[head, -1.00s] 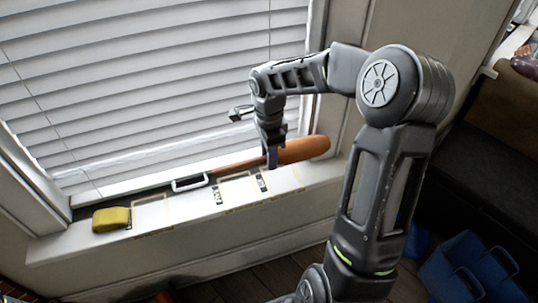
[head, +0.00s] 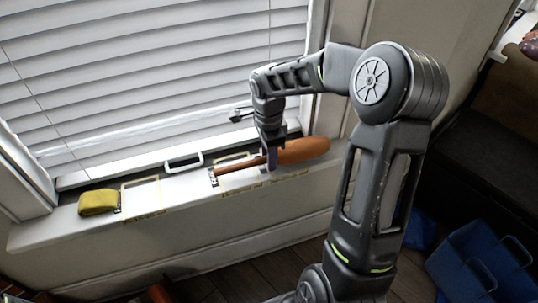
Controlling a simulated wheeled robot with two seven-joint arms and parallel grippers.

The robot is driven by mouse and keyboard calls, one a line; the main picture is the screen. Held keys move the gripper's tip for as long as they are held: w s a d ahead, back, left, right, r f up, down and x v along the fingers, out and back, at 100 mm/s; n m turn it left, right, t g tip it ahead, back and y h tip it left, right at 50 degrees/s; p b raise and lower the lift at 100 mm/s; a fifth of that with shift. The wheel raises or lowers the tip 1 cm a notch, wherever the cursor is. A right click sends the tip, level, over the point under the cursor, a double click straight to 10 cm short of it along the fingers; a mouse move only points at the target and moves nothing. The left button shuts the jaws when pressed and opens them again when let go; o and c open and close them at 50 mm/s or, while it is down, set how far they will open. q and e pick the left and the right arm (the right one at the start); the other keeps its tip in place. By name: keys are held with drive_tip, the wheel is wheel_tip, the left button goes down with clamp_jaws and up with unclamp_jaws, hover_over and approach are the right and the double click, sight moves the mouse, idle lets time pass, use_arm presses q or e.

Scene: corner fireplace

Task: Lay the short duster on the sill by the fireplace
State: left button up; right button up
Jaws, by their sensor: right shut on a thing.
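The short duster (head: 303,151) has a brown-orange head and a thin handle (head: 235,167). My right gripper (head: 270,160) points down and is shut on it near where handle meets head. The duster is over the right part of the white window sill (head: 60,226), head to the right and handle tip pointing left at a small dark label. I cannot tell whether it touches the sill. Part of the duster is hidden behind the fingers. My left gripper is not in view.
A yellow block or sponge (head: 98,202) lies at the left of the sill, beside a taped outline (head: 140,197). A white window handle (head: 183,162) is on the frame behind. Blinds (head: 150,80) cover the window. A blue crate (head: 480,268) stands at lower right.

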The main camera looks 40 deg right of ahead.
drive_tip(key=shift+f+b, duration=0.55)
drive_tip(key=shift+f, duration=0.1)
idle(0.6)
drive_tip(key=o, duration=1.3)
drive_tip(key=shift+c, duration=0.2)
drive_tip(key=shift+r, duration=0.1)
wheel_tip(320, 180, up, 8)
drive_tip(key=shift+f+p, duration=0.2)
drive_tip(key=shift+p, duration=0.1)
